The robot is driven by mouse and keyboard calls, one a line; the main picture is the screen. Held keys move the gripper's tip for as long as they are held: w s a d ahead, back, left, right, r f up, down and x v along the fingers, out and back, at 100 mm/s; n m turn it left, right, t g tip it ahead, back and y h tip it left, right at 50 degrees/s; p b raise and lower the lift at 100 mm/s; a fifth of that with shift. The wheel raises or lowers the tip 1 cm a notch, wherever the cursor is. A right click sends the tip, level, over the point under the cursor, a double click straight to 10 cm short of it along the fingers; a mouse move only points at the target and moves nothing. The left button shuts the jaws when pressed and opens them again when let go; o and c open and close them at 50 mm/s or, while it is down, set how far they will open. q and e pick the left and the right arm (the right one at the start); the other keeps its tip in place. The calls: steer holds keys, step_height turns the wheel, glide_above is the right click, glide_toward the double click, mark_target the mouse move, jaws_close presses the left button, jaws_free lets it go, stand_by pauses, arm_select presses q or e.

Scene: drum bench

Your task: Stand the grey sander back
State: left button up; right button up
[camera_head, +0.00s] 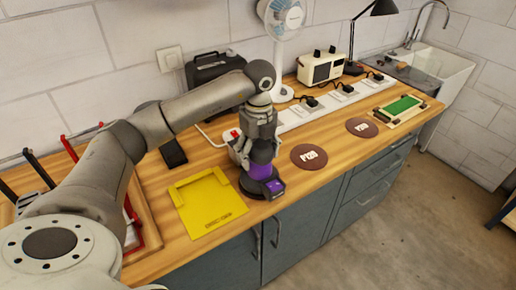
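A purple and black tool with a round dark base (262,172), which looks like a sander, stands upright on the wooden bench at its front edge, right of the yellow tray. My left gripper (260,142) points down over its top, with the fingers around or against the upper body. The fingers hide that part, and I cannot tell whether they are closed on it. No clearly grey sander shows. My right gripper is out of view.
The yellow tray (184,206) lies empty at left. Two brown discs (309,156) (361,127) lie to the right. A white power strip (298,117), a radio (321,67) and a fan (283,20) are behind. A green block (402,106) lies far right.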

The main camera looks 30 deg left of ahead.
arm_select(q)
steer(key=shift+o, duration=0.4)
steer(key=shift+w+a+r, duration=0.1)
steer(key=shift+w, duration=0.1)
steer(key=shift+s+r, duration=0.1)
steer(key=shift+r, duration=0.05)
steer(key=shift+r+p, duration=0.5)
steer(key=shift+r, duration=0.5)
step_height(320, 180, up, 10)
steer(key=shift+f+b, duration=0.15)
steer(key=shift+b, duration=0.35)
steer(key=shift+r, duration=0.8)
